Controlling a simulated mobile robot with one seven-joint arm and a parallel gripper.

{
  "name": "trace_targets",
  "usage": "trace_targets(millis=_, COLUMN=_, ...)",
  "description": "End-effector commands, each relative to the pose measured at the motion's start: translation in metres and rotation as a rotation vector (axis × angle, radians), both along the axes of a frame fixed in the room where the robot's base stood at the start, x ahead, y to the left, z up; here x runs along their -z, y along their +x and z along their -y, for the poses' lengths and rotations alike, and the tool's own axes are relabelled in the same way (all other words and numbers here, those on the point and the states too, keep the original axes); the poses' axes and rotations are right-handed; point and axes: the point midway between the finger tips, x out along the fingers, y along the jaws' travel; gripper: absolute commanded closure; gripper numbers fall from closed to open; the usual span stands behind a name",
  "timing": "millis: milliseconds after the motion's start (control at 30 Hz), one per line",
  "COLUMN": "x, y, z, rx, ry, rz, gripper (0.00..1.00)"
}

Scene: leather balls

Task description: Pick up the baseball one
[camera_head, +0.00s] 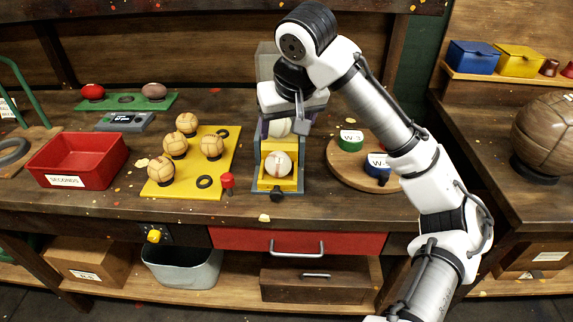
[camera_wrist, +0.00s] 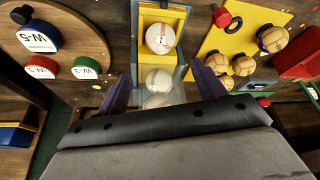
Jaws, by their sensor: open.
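One white baseball with red stitching (camera_head: 278,163) sits in the front yellow tray of a grey and yellow stand (camera_head: 262,181); it also shows in the wrist view (camera_wrist: 161,38). A second baseball (camera_head: 278,127) is farther back in the stand, partly covered by my gripper in the head view; it shows in the wrist view (camera_wrist: 158,79). My gripper (camera_head: 283,130) is open over the back of the stand, its purple fingers to either side of the rear ball in the wrist view (camera_wrist: 160,76). Contact cannot be told.
A yellow board (camera_head: 222,150) with several tan balls (camera_head: 187,123) lies left of the stand. A red bin (camera_head: 78,160) is farther left. A round wooden board (camera_head: 345,172) with coloured weights is right. A large brown ball (camera_head: 545,132) is far right.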

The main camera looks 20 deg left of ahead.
Motion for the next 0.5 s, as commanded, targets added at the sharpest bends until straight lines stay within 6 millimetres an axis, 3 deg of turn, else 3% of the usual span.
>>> trace_targets(millis=300, x=0.051, y=0.015, z=-0.012, rx=-0.001, ry=-0.001, rz=-0.008, gripper=0.31)
trace_targets(millis=500, x=0.074, y=0.024, z=-0.019, rx=-0.001, ry=0.0, rz=-0.004, gripper=0.31)
